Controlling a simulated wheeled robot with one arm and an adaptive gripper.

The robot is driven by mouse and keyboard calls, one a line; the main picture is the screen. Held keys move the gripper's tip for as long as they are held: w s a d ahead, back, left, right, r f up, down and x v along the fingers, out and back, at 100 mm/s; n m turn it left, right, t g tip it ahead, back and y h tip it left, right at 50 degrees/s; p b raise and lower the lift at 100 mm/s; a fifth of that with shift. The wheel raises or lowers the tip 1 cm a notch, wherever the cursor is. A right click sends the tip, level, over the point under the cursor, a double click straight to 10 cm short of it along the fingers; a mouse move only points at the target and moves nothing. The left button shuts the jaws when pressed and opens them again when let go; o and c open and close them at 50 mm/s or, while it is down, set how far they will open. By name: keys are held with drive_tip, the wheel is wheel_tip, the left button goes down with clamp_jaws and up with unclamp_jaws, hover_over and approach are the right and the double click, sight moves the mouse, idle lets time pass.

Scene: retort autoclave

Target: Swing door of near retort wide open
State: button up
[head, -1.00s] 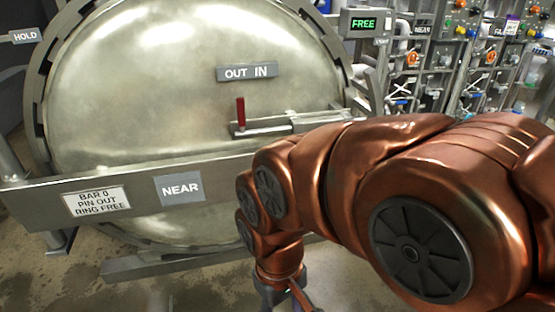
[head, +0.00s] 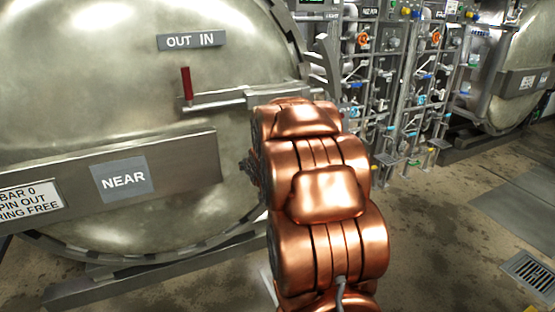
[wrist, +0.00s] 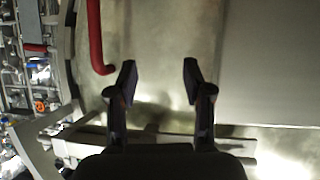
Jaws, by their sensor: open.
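The near retort's door (head: 90,100) is a large domed metal disc filling the left of the head view, with a NEAR label (head: 124,179) on a crossbar. A red upright handle (head: 186,84) stands on a bracket below the OUT IN plate (head: 192,41). The red handle also shows in the wrist view (wrist: 97,40), left of my gripper (wrist: 158,78). My gripper is open and empty there, its fingers in front of a pale metal surface, apart from the red handle. In the head view my copper arm hides most of my gripper and the bracket's right end.
A sign (head: 30,199) on the crossbar reads "BAR 0, PIN OUT, RING FREE", partly cut off. A rack of pipes and valves (head: 400,90) stands to the right. Another retort (head: 525,65) is farther right. Open floor (head: 450,220) with a drain grate (head: 530,272) lies at the lower right.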

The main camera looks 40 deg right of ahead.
drive_tip(key=w+d+f+m+t+h+b, duration=0.1)
drive_tip(key=d+f+t+h+b, duration=0.3)
drive_tip(key=d, duration=1)
drive_tip(key=b+x, duration=0.1)
drive_tip(key=x, duration=0.7)
drive_tip(key=shift+w+d+f+t+y+b, duration=0.2)
drive_tip(key=shift+t+y+b, duration=0.1)
drive_tip(key=shift+y, duration=0.1)
clamp_jaws()
